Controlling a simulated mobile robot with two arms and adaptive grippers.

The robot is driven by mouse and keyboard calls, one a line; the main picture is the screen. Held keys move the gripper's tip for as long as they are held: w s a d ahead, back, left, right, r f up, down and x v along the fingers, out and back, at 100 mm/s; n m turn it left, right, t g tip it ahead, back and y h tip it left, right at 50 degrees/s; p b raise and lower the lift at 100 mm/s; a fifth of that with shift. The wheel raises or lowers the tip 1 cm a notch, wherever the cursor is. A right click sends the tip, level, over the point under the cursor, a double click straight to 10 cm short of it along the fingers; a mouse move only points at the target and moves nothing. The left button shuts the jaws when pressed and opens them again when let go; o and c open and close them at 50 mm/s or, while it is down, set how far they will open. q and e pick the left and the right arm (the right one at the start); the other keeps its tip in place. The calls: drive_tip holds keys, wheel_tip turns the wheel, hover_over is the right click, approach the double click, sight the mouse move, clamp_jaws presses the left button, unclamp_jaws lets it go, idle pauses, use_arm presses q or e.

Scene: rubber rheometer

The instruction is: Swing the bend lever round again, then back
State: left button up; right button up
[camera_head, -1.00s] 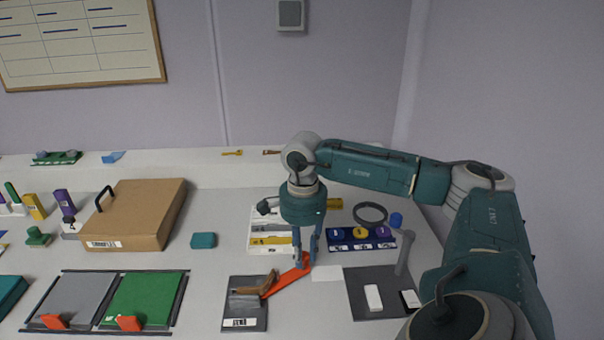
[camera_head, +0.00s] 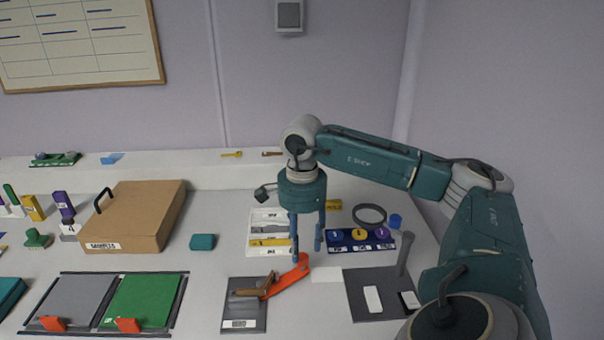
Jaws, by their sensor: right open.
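The bend lever (camera_head: 290,276) is an orange-red bar on a dark base plate (camera_head: 243,311) at the front centre. It points right and away from the plate, its far end turned up. A brown piece (camera_head: 250,292) lies at its pivot end on the plate. My right gripper (camera_head: 307,248) is open and empty, its fingers pointing down just above and behind the lever's far end, apart from it as far as I can tell. My left gripper is not in view.
A dark blue tray with coloured discs (camera_head: 360,246) and a dark mat (camera_head: 372,312) with a grey post (camera_head: 405,253) lie to the right. A teal block (camera_head: 202,242) and brown case (camera_head: 137,218) stand left. A green plate (camera_head: 142,301) lies front left.

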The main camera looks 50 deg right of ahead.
wheel_tip(320, 180, up, 8)
drive_tip(key=shift+r, duration=0.25)
idle(1.1)
